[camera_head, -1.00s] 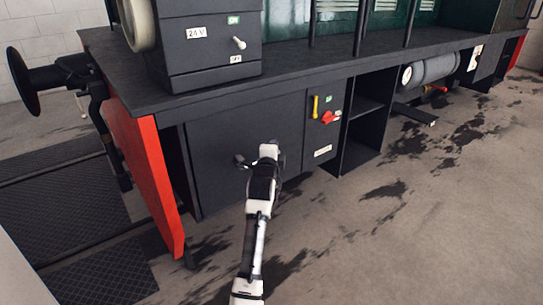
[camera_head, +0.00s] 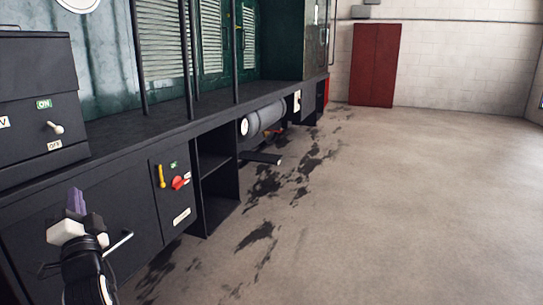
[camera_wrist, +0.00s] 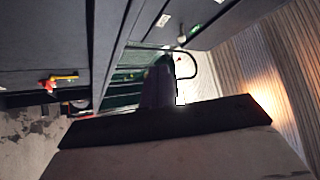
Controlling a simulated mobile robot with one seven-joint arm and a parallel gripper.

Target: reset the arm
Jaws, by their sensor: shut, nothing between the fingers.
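My arm reaches up from the lower left of the head view. My gripper (camera_head: 76,202) is at its end, with a purple-grey tip, in front of the tram's dark side panel (camera_head: 120,225). The fingers are shut and hold nothing. In the wrist view the shut fingers (camera_wrist: 160,86) point away from the camera over a wide dark block. I cannot tell how far the gripper is from the panel.
An open shelf (camera_head: 217,185) follows. Stained floor (camera_head: 400,210) at the right is clear.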

